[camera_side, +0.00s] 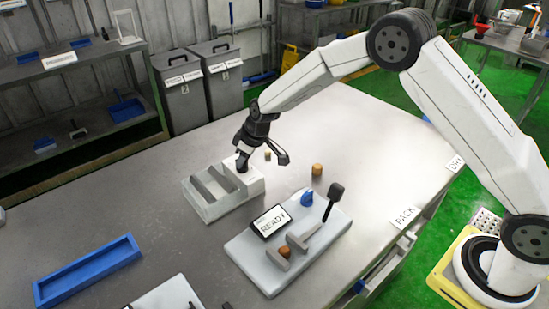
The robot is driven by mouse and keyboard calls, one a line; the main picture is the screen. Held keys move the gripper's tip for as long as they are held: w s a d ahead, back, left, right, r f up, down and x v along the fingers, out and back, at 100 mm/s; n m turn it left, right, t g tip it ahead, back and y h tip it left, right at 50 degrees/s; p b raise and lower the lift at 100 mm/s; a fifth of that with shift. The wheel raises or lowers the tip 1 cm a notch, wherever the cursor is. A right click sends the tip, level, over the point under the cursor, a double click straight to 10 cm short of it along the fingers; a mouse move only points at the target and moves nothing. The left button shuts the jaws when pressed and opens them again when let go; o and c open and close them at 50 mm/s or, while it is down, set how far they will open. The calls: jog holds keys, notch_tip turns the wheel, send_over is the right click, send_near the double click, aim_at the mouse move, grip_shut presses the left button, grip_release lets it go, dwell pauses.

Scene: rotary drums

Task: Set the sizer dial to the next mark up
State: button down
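My gripper (263,159) hangs over the table at the right end of a grey slotted unit (208,212). Its two dark fingers look spread apart, with one over the white block (255,186) at that end and the other out to the right. A small dark piece (242,164) shows on top of that block, close to the left finger; I cannot tell if it is a dial or a fingertip, or if they touch. No dial marks are readable. A pale panel (266,276) carries a screen (271,221) reading READY, a blue knob (307,197) and a black-headed lever (334,196).
Small tan cylinders stand on the table, one behind my gripper (268,156) and one to its right (317,169). A blue tray (88,270) lies at the front left. An orange knob (285,252) sits on the panel. The table between the tray and slotted unit is clear.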

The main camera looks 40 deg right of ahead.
jog(key=shift+m+h, duration=0.3)
jog(key=shift+m, duration=0.6)
jog(key=shift+a+m+h, duration=0.1)
jog(key=shift+m+h, duration=0.7)
jog(key=shift+m, duration=1.4)
jog(key=shift+a+m+h, duration=0.1)
jog(key=shift+m+h, duration=0.4)
jog(key=shift+m, duration=0.85)
jog(key=shift+m+h, duration=0.5)
jog(key=shift+m, duration=1.15)
jog(key=c, duration=0.6)
grip_release()
jog(key=shift+r, duration=0.1)
jog(key=v, duration=0.7)
jog(key=shift+a+r, duration=0.15)
jog(key=shift+r, duration=0.1)
